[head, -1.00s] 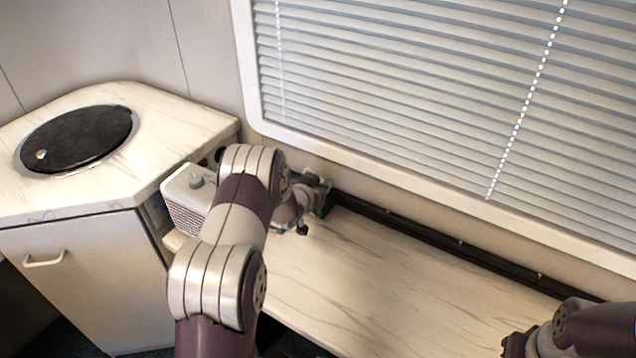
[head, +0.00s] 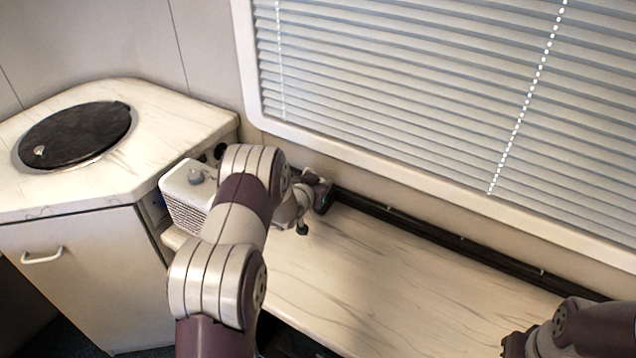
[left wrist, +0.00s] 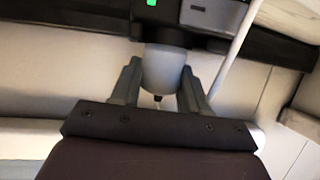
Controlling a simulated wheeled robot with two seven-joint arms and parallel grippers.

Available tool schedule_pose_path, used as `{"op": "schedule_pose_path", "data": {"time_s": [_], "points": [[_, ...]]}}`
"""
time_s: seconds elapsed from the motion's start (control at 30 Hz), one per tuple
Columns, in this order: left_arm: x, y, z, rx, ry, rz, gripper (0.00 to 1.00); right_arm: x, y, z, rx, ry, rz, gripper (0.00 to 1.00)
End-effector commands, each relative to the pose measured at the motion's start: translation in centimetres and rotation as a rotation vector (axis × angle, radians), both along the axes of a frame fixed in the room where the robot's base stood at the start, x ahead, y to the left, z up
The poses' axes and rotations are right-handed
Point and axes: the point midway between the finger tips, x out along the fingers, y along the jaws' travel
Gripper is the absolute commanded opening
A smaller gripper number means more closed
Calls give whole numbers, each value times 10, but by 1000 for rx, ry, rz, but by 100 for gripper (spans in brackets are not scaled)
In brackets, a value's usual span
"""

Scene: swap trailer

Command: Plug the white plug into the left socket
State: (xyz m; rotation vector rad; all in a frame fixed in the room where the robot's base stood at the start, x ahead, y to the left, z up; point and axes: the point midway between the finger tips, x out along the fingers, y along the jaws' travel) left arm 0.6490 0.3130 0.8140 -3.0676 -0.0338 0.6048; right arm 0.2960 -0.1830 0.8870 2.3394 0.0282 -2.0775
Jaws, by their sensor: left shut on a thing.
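The white plug (left wrist: 163,70) is between the two fingers of my left gripper (left wrist: 160,88) in the left wrist view. Its far end meets a dark block on the black rail; I cannot tell how deep it sits. A small green light (left wrist: 151,3) shows just above it. A light grey piece (left wrist: 208,13) sits on the rail to the right. The socket openings are hidden. In the head view my left gripper (head: 318,192) is at the rail's left end, and the plug is not discernible there. My right gripper (head: 515,346) is at the lower right, its jaws unclear.
The black rail (head: 440,232) runs along the wall below the window blinds (head: 400,90). A white box with a knob (head: 187,190) stands left of my left arm. A pale strip (left wrist: 236,50) slants beside the right finger. The marbled countertop (head: 385,285) is clear.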

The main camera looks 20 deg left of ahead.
Motion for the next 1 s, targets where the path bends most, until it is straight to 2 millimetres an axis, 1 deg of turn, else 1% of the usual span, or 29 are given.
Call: {"op": "schedule_pose_path", "data": {"time_s": [0.03,0.07,0.1,0.37,0.47,0.57,0.83,0.9,1.0], "points": [[-1,0,-2,0,3,0,51,0,0,0,0,0,0,0],[-1,0,-1,0,3,0,61,0,0,0,0,0,0,0],[-1,0,-1,0,3,0,74,0,0,0,0,0,0,0],[-1,0,-1,0,3,0,74,0,0,0,0,0,0,0],[-5,0,1,-1,3,0,74,0,0,0,0,0,0,0],[-19,0,8,-1,3,0,74,0,0,1,0,0,0,0],[-86,-1,34,-1,4,3,74,0,0,4,0,0,0,0],[-99,-2,40,-1,3,1,74,0,0,4,0,0,0,0],[-112,-3,44,0,3,1,74,0,0,5,0,0,0,0]]}}
